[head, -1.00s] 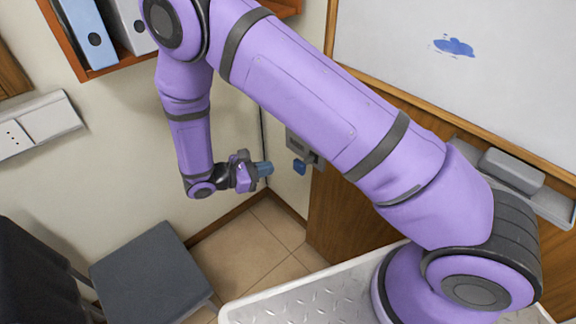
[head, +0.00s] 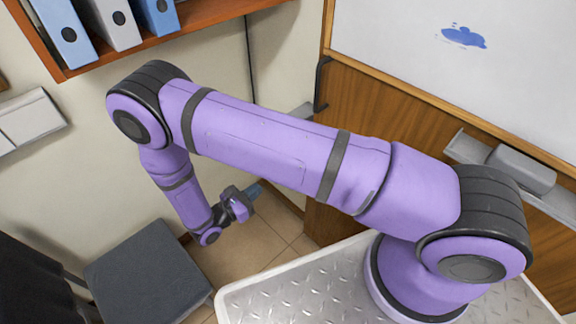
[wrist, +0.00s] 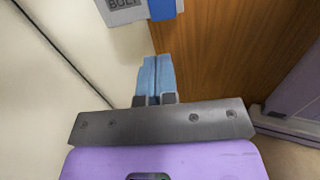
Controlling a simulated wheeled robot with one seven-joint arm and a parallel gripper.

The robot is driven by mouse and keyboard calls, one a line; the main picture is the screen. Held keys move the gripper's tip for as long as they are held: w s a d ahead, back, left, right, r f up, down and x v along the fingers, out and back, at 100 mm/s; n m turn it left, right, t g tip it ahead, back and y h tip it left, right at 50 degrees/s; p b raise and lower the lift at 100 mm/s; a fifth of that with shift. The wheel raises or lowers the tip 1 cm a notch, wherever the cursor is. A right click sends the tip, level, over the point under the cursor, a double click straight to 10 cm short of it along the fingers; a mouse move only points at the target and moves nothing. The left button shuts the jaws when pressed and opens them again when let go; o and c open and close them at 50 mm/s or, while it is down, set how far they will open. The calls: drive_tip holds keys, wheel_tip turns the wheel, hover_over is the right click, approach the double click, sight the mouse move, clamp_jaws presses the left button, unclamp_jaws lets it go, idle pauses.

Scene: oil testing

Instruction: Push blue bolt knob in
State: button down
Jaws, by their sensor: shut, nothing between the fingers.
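The blue bolt knob (wrist: 164,9) shows at the top edge of the wrist view, beside a grey plate marked BOLT (wrist: 122,8). Only its lower part is in the frame. My gripper (wrist: 157,62) has its light blue fingers shut together and empty. They point up toward the plate and knob, with a visible gap between in the picture, and touch nothing. In the head view my gripper (head: 256,190) is low near the wall corner, and my upper arm hides the knob.
A wooden panel (wrist: 205,50) lies right of the fingers, a pale wall (wrist: 75,40) left. A dark-topped stool (head: 148,272) stands at lower left in the head view. A shelf with binders (head: 110,25) hangs at upper left. A whiteboard (head: 430,60) is at upper right.

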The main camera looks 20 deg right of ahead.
drive_tip(key=x, duration=1.4)
drive_tip(key=shift+x, duration=1.5)
drive_tip(key=v, duration=1.4)
drive_tip(key=shift+a, duration=0.2)
drive_tip(key=shift+s, duration=0.1)
